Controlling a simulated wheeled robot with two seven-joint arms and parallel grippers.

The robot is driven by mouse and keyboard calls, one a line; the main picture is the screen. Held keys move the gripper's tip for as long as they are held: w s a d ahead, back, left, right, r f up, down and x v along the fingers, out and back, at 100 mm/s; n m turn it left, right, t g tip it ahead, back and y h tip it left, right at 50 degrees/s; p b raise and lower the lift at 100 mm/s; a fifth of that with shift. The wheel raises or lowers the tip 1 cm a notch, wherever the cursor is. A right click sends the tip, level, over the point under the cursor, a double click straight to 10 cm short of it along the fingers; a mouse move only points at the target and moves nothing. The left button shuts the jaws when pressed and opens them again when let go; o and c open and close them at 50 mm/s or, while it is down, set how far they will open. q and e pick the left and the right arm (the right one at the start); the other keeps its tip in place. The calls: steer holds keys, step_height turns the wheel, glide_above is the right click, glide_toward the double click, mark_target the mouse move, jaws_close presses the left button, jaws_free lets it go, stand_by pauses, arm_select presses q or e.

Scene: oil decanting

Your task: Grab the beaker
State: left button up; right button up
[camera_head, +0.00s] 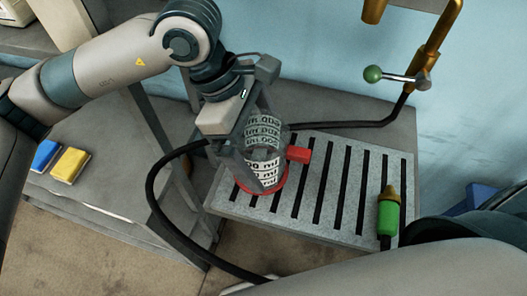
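The beaker (264,172) is clear with white bands of dark markings. It stands upright at the left part of a slotted metal grate, with a red ring around its foot and a red block at its right side. My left gripper (262,152) reaches down over it from the upper left, one finger in front and the other behind. The fingers straddle the beaker and hide part of it. I cannot tell whether both fingers press on it. My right gripper is not in view.
The slotted grate (328,192) carries a green bottle-like nozzle (388,214) at its right. A brass pipe with a green-knobbed lever (374,74) hangs above. A black hose (152,190) loops left of the grate. Blue (46,155) and yellow (70,165) blocks lie at far left.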

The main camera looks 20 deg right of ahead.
arm_select(q)
steer(key=shift+d+f, duration=0.1)
steer(key=shift+f, duration=0.1)
stand_by(0.3)
steer(key=c, duration=1.2)
steer(key=shift+r, duration=0.15)
